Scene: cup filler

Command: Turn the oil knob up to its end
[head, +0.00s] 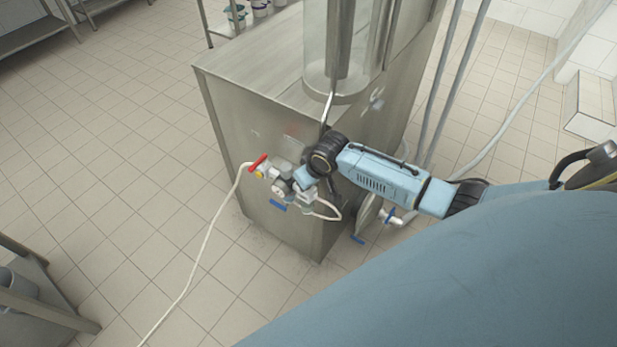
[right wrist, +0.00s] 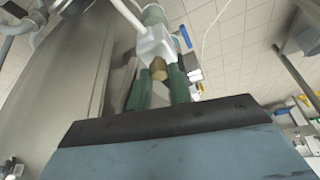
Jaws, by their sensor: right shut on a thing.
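The oil knob appears to be the small brass-coloured knob (right wrist: 158,69) on a pale grey fitting (right wrist: 155,45) in the right wrist view. My right gripper (right wrist: 160,88) has its two green fingers on either side of this knob and is shut on it. In the head view my right gripper (head: 299,184) is at the valve fittings low on the front of the steel machine (head: 262,88); the knob is hidden there by the gripper and wrist. My left gripper is not in view.
A red lever (head: 258,163) sits just left of the gripper, with a pale hose (head: 208,235) running down to the floor. A blue handle (head: 278,205) is just below. A clear cylinder (head: 330,60) stands on the machine. The tiled floor (head: 120,150) at left is clear.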

